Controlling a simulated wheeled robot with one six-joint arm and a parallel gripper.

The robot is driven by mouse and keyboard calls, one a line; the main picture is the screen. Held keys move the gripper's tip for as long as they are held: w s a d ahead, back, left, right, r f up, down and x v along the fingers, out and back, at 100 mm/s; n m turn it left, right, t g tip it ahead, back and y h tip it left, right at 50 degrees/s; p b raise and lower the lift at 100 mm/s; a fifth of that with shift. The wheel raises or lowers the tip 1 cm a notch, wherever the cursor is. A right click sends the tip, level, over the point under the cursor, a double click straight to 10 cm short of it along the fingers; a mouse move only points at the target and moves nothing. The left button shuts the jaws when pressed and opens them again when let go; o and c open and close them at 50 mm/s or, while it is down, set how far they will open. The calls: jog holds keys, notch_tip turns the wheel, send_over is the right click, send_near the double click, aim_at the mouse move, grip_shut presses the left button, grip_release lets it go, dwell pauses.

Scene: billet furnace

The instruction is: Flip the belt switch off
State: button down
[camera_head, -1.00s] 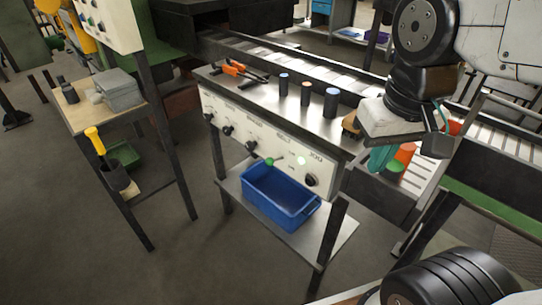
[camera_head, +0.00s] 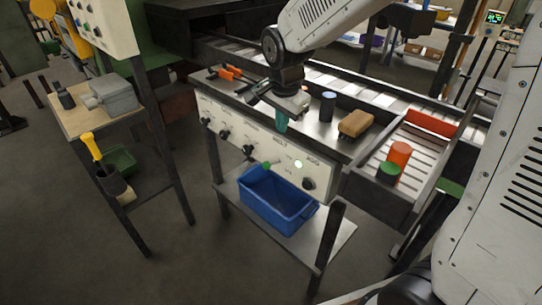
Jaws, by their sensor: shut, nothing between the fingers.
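The belt switch (camera_head: 267,167) is a small lever with a green ball tip on the cream control panel (camera_head: 232,128), under the BELT label. Its ball sits low and to the left; its exact setting is too small to tell. A pale green lamp (camera_head: 298,163) glows to its right. My gripper (camera_head: 281,126) has teal fingers and points down at the panel's top edge, above the switch and apart from it. It looks shut and empty. It hides part of the bench top behind it.
A blue bin (camera_head: 276,204) stands on the shelf below the panel. Dark knobs (camera_head: 308,184) flank the switch.

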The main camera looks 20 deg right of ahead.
jog(key=shift+w+f, duration=0.1)
jog(key=shift+w, duration=0.05)
send_over(266, 166)
jog(key=s+d, duration=0.1)
jog(key=d, duration=0.3)
jog(key=s+x, duration=0.2)
jog(key=x, duration=0.8)
jog(key=shift+w+a+f, duration=0.25)
jog(key=shift+a+f, duration=0.45)
jog(key=shift+f, duration=0.15)
jog(key=shift+w+a+f, duration=0.2)
jog(key=shift+a+f, duration=0.45)
jog(key=shift+f, duration=0.15)
jog(key=shift+s+a+f, duration=0.25)
jog(key=shift+a+f, duration=0.1)
jog(key=shift+a, duration=0.05)
jog(key=shift+s+a+f, duration=0.15)
jog(key=shift+a+f, duration=0.1)
jog(key=shift+f, duration=0.2)
jog(key=shift+s+a+f, duration=0.15)
jog(key=shift+a+f, duration=0.1)
jog(key=shift+f, duration=0.15)
jog(key=shift+s+a+f, duration=0.15)
jog(key=shift+a+f, duration=0.1)
jog(key=shift+f, duration=0.65)
jog(key=shift+s+a+f, duration=0.15)
jog(key=shift+a+f, duration=0.1)
jog(key=shift+f, duration=0.65)
